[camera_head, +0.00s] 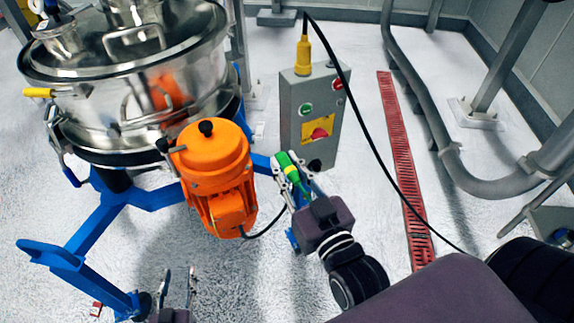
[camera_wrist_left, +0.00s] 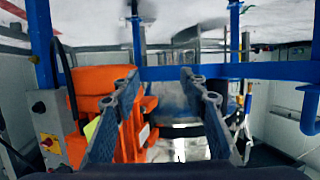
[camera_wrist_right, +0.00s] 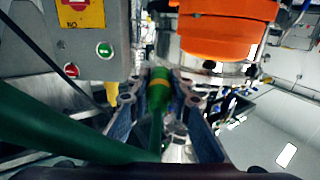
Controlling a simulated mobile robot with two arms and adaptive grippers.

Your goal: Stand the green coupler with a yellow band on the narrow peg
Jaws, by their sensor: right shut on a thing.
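The green coupler with a yellow band (camera_head: 291,173) is between the fingers of my right gripper (camera_head: 296,182), in front of the grey control box. In the right wrist view the coupler (camera_wrist_right: 159,88) points away from the palm, and its yellow band shows between the fingertips. My left gripper (camera_head: 178,281) is at the bottom left of the head view, with its fingers apart. In the left wrist view these fingers (camera_wrist_left: 158,75) are open and empty, with an orange motor behind them. I cannot make out the narrow peg in any view.
The grey control box (camera_head: 310,110) with buttons and a black cable stands behind my right gripper. The orange motor (camera_head: 213,165), steel sifter (camera_head: 125,110) and blue frame (camera_head: 90,230) fill the left.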

